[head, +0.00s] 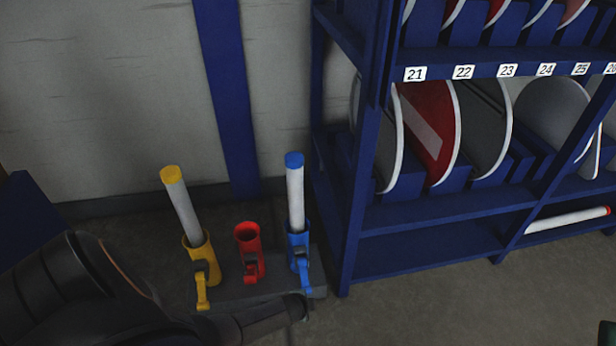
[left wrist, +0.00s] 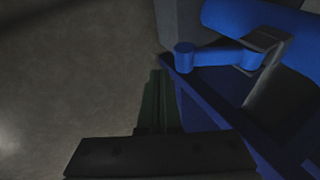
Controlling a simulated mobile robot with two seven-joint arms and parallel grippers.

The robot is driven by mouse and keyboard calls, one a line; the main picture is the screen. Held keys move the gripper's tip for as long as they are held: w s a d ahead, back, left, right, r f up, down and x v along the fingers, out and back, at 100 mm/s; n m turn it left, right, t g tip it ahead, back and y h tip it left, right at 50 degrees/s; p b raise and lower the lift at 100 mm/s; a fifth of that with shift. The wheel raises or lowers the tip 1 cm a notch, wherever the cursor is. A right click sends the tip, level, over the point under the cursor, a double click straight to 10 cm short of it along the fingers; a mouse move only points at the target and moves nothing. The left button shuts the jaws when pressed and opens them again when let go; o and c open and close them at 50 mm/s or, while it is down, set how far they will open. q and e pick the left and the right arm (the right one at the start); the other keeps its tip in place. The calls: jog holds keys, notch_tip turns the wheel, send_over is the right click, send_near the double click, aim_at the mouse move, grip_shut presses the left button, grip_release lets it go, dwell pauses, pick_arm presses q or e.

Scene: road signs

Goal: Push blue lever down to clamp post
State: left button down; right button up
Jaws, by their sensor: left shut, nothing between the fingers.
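The blue post holder (head: 297,240) stands on a dark base, with a white, blue-capped post (head: 295,190) upright in it. Its blue lever (head: 304,274) sticks out at the front; I cannot tell its exact angle. In the left wrist view the blue lever (left wrist: 215,57) reaches left from a grey bracket, with a round end. My left gripper (head: 300,306) is just below the lever's end in the head view, shut and empty. Its fingers (left wrist: 157,100) are left of and below the lever in the wrist view, with no contact visible. My right gripper is not clearly seen.
A yellow holder (head: 200,258) with a yellow-capped post and an empty red holder (head: 248,240) stand left of the blue one. A blue shelf rack (head: 430,215) with round signs is close on the right. A dark object (head: 609,334) shows in the lower right corner.

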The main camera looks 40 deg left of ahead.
pick_arm(q)
jog(key=s+d+r+p, duration=0.5)
jog(key=s, duration=0.3)
jog(key=shift+d, duration=0.3)
pick_arm(e)
notch_tip(320, 180, up, 6)
jog(key=d+n, duration=0.1)
jog(key=shift+s, duration=0.3)
jog(key=shift+d+f, duration=0.1)
jog(key=shift+d, duration=0.05)
